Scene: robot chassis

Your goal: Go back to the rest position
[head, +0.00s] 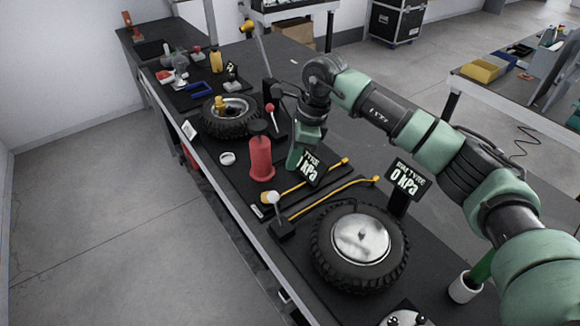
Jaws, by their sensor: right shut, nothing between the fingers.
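My right arm comes in from the right edge, reaches across the bench and bends down at its far end. My right gripper (293,163) points down above the black workbench (237,184), just right of a red cylinder with a dark top (260,158). It is shut with nothing seen in it. A display reading "TYRE 0 kPa" (312,166) stands close beside it, to the right. My left gripper is not in view.
Yellow hoses (309,196) lie below the gripper. A wheel (358,249) lies in front, near a second 0 kPa display (405,181). Another wheel (231,115) lies farther back. A white cup (466,287) stands at lower right. The floor at left is clear.

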